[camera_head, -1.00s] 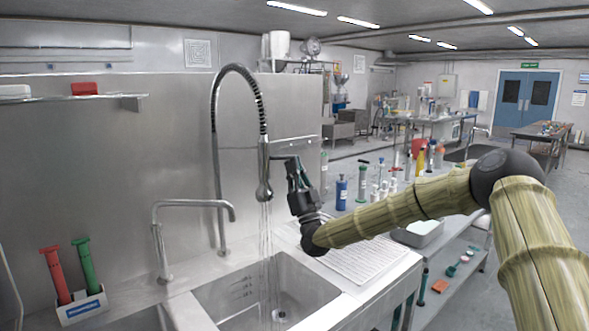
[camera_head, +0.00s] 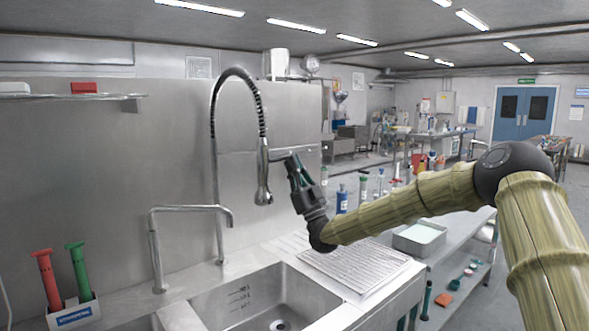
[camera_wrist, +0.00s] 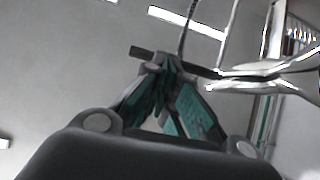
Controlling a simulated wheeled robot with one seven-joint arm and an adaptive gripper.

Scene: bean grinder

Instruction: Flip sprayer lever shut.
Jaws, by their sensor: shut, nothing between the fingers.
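The chrome sprayer (camera_head: 263,180) hangs from the spring hose above the sink, in the middle of the head view. Its thin lever (camera_head: 282,151) sticks out to the right near the top. My gripper (camera_head: 292,158) is shut and empty, with its fingertips just below or against the lever; contact cannot be told. In the wrist view the sprayer (camera_wrist: 265,75) reaches in from the right, and a dark bar, likely the lever (camera_wrist: 143,52), lies just beyond my fingertips (camera_wrist: 165,70). No water stream shows below the nozzle.
The sink basin (camera_head: 215,300) lies below, with a second bent faucet (camera_head: 188,209) to its left. A ribbed drainboard (camera_head: 355,268) is under my wrist. Red and green tools stand in a white holder (camera_head: 75,314) at the left. Bottles (camera_head: 341,200) stand behind my arm.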

